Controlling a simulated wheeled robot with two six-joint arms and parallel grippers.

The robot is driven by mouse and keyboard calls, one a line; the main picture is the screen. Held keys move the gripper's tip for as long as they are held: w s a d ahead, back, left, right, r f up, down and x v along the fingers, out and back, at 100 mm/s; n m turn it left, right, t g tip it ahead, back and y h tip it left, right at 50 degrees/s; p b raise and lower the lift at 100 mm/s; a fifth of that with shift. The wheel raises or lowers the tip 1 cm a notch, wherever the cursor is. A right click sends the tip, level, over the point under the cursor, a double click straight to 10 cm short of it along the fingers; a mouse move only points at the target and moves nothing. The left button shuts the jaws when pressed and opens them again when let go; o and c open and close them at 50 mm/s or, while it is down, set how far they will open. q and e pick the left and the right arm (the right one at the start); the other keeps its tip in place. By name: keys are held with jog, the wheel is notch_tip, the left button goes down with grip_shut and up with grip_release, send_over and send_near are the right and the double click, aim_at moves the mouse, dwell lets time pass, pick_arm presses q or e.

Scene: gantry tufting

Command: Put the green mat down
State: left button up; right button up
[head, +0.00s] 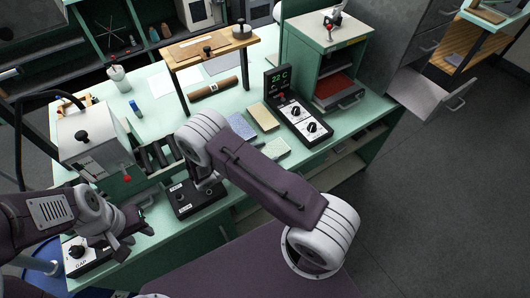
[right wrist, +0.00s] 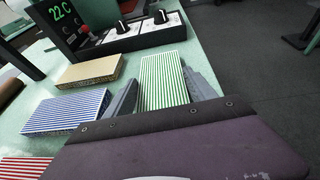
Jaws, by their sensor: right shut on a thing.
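The green-and-white striped mat (right wrist: 164,80) lies between the two fingers of my right gripper (right wrist: 162,92) in the right wrist view, and the gripper is shut on it. In the head view a part of the green mat (head: 276,148) shows just beyond my right arm, which hides the gripper there. The mat is close over or on the pale green bench top; I cannot tell whether it touches. My left gripper (head: 129,232) is over the bench's near left part, with no held thing visible; its jaw opening is unclear.
A blue striped mat (right wrist: 68,111) and a tan mat (right wrist: 90,71) lie left of the green one. A red striped mat (right wrist: 24,168) is at the lower left. A control box with knobs (head: 297,121) and a 22 C display (head: 279,79) stand behind. The bench edge is close.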

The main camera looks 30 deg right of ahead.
jog(key=shift+f, duration=0.15)
jog(key=o, duration=1.7)
